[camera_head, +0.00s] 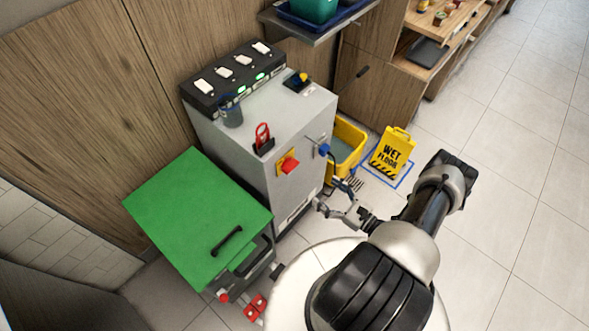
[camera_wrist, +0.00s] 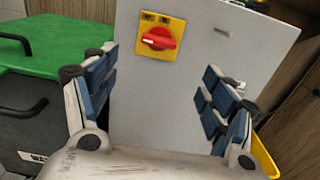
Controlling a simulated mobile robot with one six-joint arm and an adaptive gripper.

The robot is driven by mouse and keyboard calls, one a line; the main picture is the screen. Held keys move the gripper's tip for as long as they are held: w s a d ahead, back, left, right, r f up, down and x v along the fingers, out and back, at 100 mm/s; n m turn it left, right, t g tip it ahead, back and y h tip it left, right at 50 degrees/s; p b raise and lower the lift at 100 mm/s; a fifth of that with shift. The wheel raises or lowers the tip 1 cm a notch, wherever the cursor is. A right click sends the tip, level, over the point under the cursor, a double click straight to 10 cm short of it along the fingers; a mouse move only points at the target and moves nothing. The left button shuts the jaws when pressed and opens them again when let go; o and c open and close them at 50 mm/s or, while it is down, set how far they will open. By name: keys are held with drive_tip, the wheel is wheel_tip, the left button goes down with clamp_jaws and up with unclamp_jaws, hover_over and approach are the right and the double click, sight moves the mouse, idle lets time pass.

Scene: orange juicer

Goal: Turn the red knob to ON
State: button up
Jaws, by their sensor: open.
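The red knob (camera_head: 289,165) sits on a yellow plate on the front of a grey cabinet (camera_head: 300,125). In the wrist view the red knob (camera_wrist: 158,38) shows in the upper middle, its grip bar lying roughly level on the yellow plate (camera_wrist: 171,24). Small labels above the knob are too small to read. My gripper (camera_head: 330,208) is in front of the cabinet, lower and to the right of the knob. In the wrist view my gripper (camera_wrist: 158,92) is open and empty, its blue-padded fingers wide apart, with the knob ahead and apart from them.
A green-lidded bin (camera_head: 190,215) stands left of the cabinet. A yellow bucket (camera_head: 348,140) and a wet floor sign (camera_head: 391,153) stand to the right. Red items (camera_head: 255,306) lie on the floor near the bin.

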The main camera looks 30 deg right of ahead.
sight(294, 168)
drive_tip(key=b+x, duration=0.2)
drive_tip(key=x, duration=1.2)
drive_tip(key=shift+w+a, duration=0.1)
drive_tip(key=shift+w, duration=0.1)
drive_tip(key=shift+c, duration=0.4)
drive_tip(key=c, duration=1)
